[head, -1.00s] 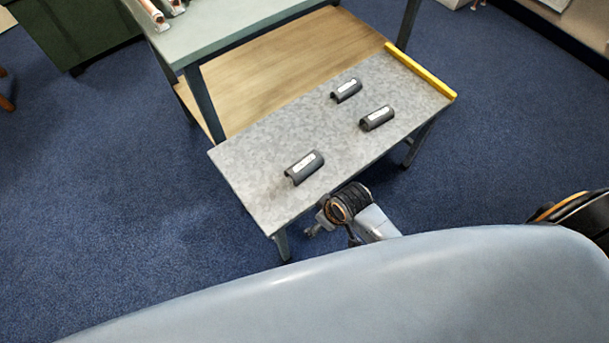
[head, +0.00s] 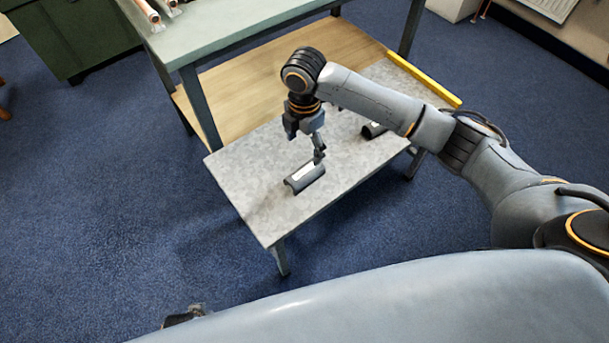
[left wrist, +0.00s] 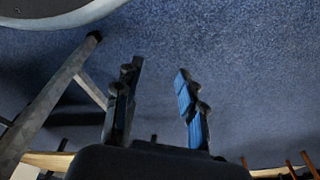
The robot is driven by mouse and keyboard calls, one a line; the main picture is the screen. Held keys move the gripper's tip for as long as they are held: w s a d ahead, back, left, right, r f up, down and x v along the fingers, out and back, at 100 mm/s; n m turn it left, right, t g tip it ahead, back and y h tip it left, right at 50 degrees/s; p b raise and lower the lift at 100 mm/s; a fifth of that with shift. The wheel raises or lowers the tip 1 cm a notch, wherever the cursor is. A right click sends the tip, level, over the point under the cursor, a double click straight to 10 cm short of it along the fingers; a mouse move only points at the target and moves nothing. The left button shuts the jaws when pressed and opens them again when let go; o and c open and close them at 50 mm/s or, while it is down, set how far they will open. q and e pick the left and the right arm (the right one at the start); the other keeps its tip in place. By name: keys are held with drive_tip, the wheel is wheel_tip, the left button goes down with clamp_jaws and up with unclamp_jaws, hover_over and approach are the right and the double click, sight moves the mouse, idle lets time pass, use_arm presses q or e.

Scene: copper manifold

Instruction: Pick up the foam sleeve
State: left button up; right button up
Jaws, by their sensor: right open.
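A dark grey half-round foam sleeve (head: 305,182) with a white label lies near the left front of the grey metal-topped table. My right gripper (head: 319,153) points down at the sleeve's far right end, with its fingertips very close to it. I cannot tell whether they touch. The right jaws are open, though their gap is hard to see from this side. A second sleeve (head: 372,130) shows partly behind my right arm. My left gripper (left wrist: 158,76) is open and empty in the left wrist view, over blue carpet.
The low table (head: 262,205) has a yellow strip (head: 424,79) along its far right edge. A taller bench (head: 225,22) with a wooden lower shelf (head: 250,85) stands behind it. The table's left front is clear.

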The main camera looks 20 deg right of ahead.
sight(304, 171)
wheel_tip(304, 171, down, 8)
drive_tip(key=shift+r+b, duration=0.25)
drive_tip(key=shift+b, duration=0.6)
drive_tip(key=shift+f, duration=0.8)
wheel_tip(304, 171, down, 4)
drive_tip(key=shift+w+f+b, duration=0.15)
drive_tip(key=shift+f+b, duration=0.05)
drive_tip(key=shift+b, duration=0.65)
use_arm(q)
drive_tip(key=w+r, duration=0.3)
drive_tip(key=r, duration=0.9)
drive_tip(key=shift+d+t, duration=0.15)
drive_tip(key=shift+t, duration=0.15)
use_arm(e)
drive_tip(key=shift+c, duration=0.5)
drive_tip(key=c, duration=1)
